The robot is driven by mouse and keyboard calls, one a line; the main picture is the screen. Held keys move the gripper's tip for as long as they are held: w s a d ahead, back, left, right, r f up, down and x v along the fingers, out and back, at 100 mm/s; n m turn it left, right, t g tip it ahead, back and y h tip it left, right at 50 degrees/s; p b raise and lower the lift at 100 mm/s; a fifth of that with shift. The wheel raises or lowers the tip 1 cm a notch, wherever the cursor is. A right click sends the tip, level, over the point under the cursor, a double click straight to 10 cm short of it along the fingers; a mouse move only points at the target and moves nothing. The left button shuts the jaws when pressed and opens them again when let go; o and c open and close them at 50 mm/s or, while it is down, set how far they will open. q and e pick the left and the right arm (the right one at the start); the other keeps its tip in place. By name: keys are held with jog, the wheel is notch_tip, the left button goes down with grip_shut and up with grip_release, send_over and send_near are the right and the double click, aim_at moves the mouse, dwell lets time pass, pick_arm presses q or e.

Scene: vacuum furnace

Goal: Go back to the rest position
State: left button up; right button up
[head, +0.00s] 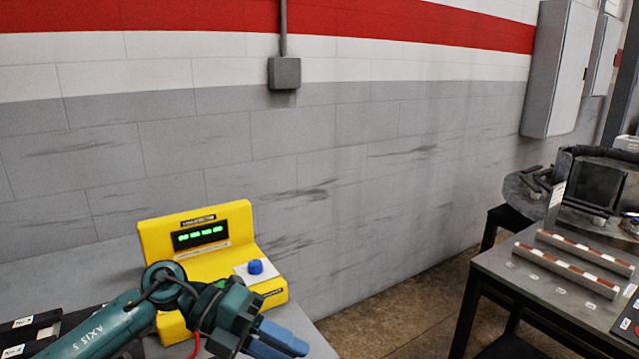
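My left arm comes in from the lower left, and its teal gripper with blue fingers (276,343) hangs in front of the yellow device's lower part. The fingers lie near each other at the bottom edge of the head view, and I cannot tell whether they are open or shut. No object shows between them. The yellow device (225,230) stands on a grey table, with a lit green display (202,236) and a blue button (255,267) on a white plate. The gripper and wrist hide part of its front. My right gripper is not in view.
A dark table (530,285) with two striped bars (565,270) stands at the right. A round dark metal part (525,190) is behind it. Bare floor (415,310) lies between the tables. A grey brick wall (350,150) closes the back.

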pick_arm(q)
jog(key=s+d+r+n+t+h+p, duration=0.1)
jog(key=d+r+n+t+h, duration=0.25)
jog(key=n+t+h, duration=0.4)
jog(key=a+f+n+t+y+p, duration=0.1)
jog(key=a+f+n+t+y, duration=0.4)
jog(key=n, duration=0.6)
jog(key=a+f+n+t+y+p, duration=0.1)
jog(key=a+f+n+t+y, duration=0.1)
jog(key=f+n+t+y, duration=0.7)
jog(key=s+a+f+n+g+y, duration=0.1)
jog(key=s+a+f+n+g, duration=0.2)
jog(key=s+f, duration=0.3)
jog(key=s+a+f+n+g+y, duration=0.2)
jog(key=s+a+f+n+g, duration=0.1)
jog(key=s+f+n+g, duration=0.2)
jog(key=shift+s+f+n+p, duration=0.35)
jog(key=shift+s+f+p, duration=0.1)
jog(key=shift+s, duration=0.3)
jog(key=shift+d, duration=0.1)
jog(key=shift+c, duration=0.3)
